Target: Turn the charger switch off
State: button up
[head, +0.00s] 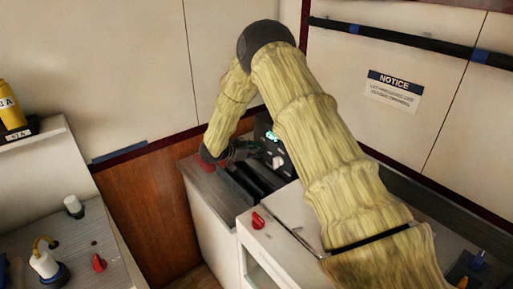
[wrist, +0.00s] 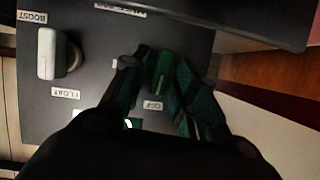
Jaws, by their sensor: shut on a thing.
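A dark charger panel (wrist: 100,40) fills much of the wrist view, with its labels upside down. A dark green switch knob (wrist: 160,75) sits on it, between the fingers of my gripper (wrist: 162,85), which is shut on it. An OFF label (wrist: 152,105) lies beside the knob; another label near it is mostly hidden by a finger. A white knob (wrist: 46,52) stands apart at the left, between BOOST and FLOAT labels. In the head view the panel (head: 268,140) shows a lit green display and the white knob (head: 279,162); my arm hides the green knob there.
A red knob (head: 258,220) is on the white cabinet in front. Another red knob (head: 99,263) and a white-topped fitting (head: 45,264) are on the left counter. A yellow cylinder (head: 10,105) stands on a shelf. Walls close in behind the panel.

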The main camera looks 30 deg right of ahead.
jog(key=shift+f+n, duration=0.1)
jog(key=shift+n, duration=0.2)
jog(key=shift+g, duration=0.3)
jog(key=o, duration=0.7)
jog(key=shift+w+a, duration=0.1)
jog(key=shift+v, duration=5.95)
